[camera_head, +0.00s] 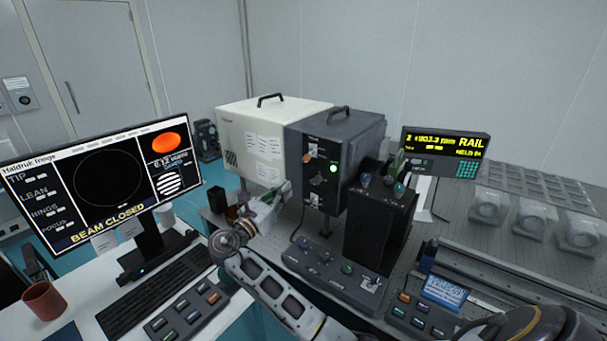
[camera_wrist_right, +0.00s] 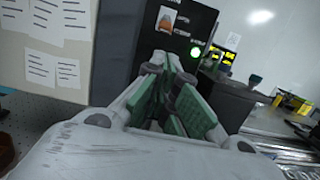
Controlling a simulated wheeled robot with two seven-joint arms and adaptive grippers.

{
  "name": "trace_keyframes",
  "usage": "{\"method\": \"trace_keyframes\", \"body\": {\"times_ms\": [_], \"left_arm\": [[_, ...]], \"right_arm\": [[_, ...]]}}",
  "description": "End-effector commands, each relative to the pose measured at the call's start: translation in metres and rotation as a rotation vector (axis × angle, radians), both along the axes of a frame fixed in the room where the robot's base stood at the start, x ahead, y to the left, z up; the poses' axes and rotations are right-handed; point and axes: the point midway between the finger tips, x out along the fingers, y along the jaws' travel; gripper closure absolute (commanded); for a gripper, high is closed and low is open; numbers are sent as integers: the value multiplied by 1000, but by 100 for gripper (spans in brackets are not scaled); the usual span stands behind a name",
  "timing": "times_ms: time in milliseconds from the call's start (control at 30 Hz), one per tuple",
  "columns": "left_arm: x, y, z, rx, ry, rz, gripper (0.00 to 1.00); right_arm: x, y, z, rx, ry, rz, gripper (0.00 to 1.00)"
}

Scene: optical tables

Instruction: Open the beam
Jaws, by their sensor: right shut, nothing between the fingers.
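A monitor (camera_head: 100,185) at the left shows "BEAM CLOSED" in yellow letters under a dark empty circle. A large box with a cream half (camera_head: 240,115) and a dark grey half (camera_head: 345,135) stands on the optical table. My right gripper (camera_head: 284,192) is in front of the box, shut and empty. In the right wrist view its green-padded fingers (camera_wrist_right: 165,68) point toward the dark front, covering its lower part. My left gripper is out of view.
A tall black unit (camera_head: 377,235) with knobs on top stands right of the gripper. A control panel (camera_head: 325,270) lies before it. A display marked "RAIL" (camera_head: 445,143) stands behind. A keyboard (camera_head: 150,290) and brown cup (camera_head: 44,300) are at the left.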

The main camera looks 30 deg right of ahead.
Motion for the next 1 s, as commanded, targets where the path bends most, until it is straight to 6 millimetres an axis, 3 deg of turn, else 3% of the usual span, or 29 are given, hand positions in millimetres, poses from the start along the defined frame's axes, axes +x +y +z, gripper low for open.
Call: {"method": "trace_keyframes", "body": {"times_ms": [567, 1000], "left_arm": [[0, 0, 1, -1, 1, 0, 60], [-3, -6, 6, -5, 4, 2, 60]], "right_arm": [[2, -5, 1, -3, 6, -1, 100], [19, -47, 11, -3, 6, -2, 100]]}}
